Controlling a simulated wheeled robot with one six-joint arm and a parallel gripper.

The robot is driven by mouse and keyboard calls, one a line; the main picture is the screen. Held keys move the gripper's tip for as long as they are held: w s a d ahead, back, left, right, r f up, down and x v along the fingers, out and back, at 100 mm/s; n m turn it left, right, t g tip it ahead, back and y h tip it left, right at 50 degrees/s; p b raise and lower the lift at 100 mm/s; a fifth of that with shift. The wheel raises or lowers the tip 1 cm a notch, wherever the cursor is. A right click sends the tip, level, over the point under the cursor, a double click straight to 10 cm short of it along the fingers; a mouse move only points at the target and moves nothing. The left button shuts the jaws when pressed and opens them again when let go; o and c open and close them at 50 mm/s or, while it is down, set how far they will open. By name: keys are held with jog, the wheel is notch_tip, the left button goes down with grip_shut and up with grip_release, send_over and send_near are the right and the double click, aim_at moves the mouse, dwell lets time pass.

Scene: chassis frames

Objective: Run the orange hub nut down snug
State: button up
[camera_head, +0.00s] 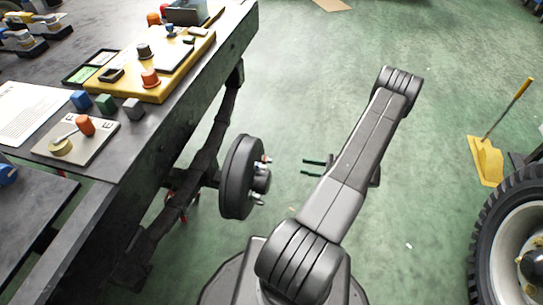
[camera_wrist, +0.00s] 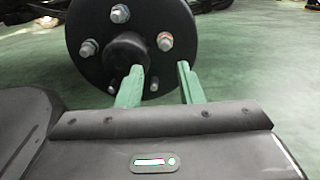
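A dark round hub (camera_head: 236,178) with a ring of studs is mounted beside the workbench. It fills the top middle of the wrist view (camera_wrist: 90,60). A nut with an orange-brown tint (camera_wrist: 165,42) sits on the hub's upper right stud; the other visible nuts look grey. In the head view, a small orange spot (camera_head: 265,159) shows at the hub's face, likely the same nut. My gripper (camera_head: 303,166) has two green fingers, apart and empty, pointing at the hub from the right with a gap. In the wrist view, its fingertips (camera_wrist: 160,67) appear below the orange nut.
The workbench (camera_head: 150,150) on the left holds a yellow tray (camera_head: 165,91), coloured blocks and a board with an orange knob (camera_head: 85,125). A large tyre (camera_head: 490,235) and a yellow dustpan (camera_head: 486,160) are at right. The green floor between is largely clear.

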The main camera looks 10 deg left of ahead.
aim_at(267, 159)
jog(key=a+b, duration=0.1)
jog(key=a, duration=0.8)
jog(key=w+a+f+b, duration=0.1)
jog(key=a, duration=0.3)
jog(key=shift+a+b, duration=0.35)
jog(key=shift+a, duration=0.05)
jog(key=c, duration=0.7)
